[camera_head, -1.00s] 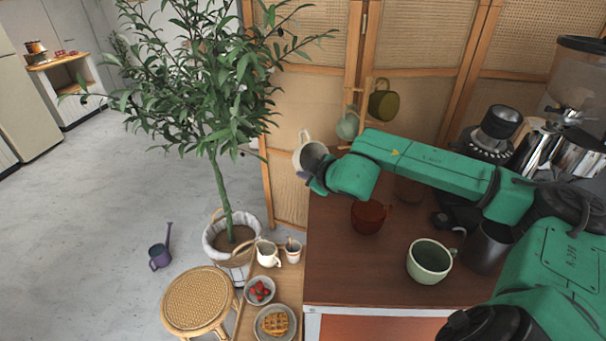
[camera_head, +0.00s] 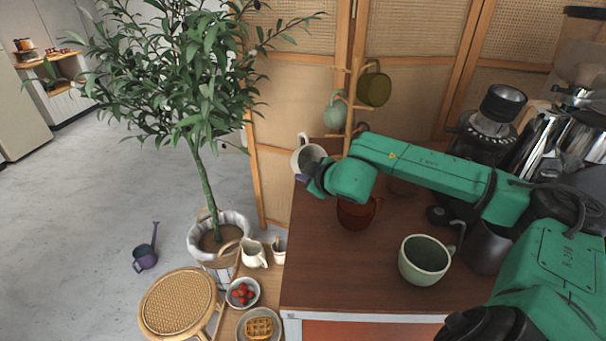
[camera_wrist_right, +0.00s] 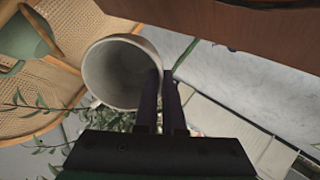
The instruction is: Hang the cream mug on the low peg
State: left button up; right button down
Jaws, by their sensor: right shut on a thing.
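The cream mug (camera_head: 306,156) is held at the far left corner of the counter, tilted, with its mouth toward my arm. My right gripper (camera_head: 310,181) is shut on its wall. In the right wrist view the mug (camera_wrist_right: 112,72) shows its open mouth, and the fingers (camera_wrist_right: 160,100) pinch its rim. The wooden mug stand (camera_head: 351,112) is to the right of the mug, with a gap between them. An olive mug (camera_head: 374,88) and a pale green mug (camera_head: 334,113) hang on it. My arm hides its lower part, and I cannot make out the low peg. My left gripper is not in view.
On the counter (camera_head: 330,270) are a red-brown mug (camera_head: 354,213) and a light green mug (camera_head: 424,260). A grinder (camera_head: 490,130) and metal machine parts are on the right. A potted tree (camera_head: 205,150), a stool (camera_head: 178,303) and a low shelf with food stand left of the counter.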

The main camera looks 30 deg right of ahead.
jog(key=shift+d+r+p, duration=0.1)
jog(key=shift+d+p, duration=0.35)
jog(key=shift+d, duration=0.05)
jog(key=shift+s+d+f+p, duration=0.2)
jog(key=shift+d+p, duration=0.6)
jog(key=shift+d, duration=0.65)
jog(key=shift+s+d+f+p, duration=0.15)
jog(key=shift+d+p, duration=0.6)
jog(key=shift+d, duration=0.65)
jog(key=shift+w+d+f+p, duration=0.1)
jog(key=shift+d+f+p, duration=0.1)
jog(key=shift+d+p, duration=0.45)
jog(key=shift+d+f+p, duration=0.15)
jog(key=shift+d+p, duration=0.6)
jog(key=shift+p, duration=0.25)
jog(key=shift+f+b, duration=0.45)
jog(key=shift+b, duration=0.25)
jog(key=shift+s, duration=0.3)
jog(key=c, duration=0.9)
grip_release()
jog(key=shift+c, duration=0.2)
jog(key=shift+s, duration=0.1)
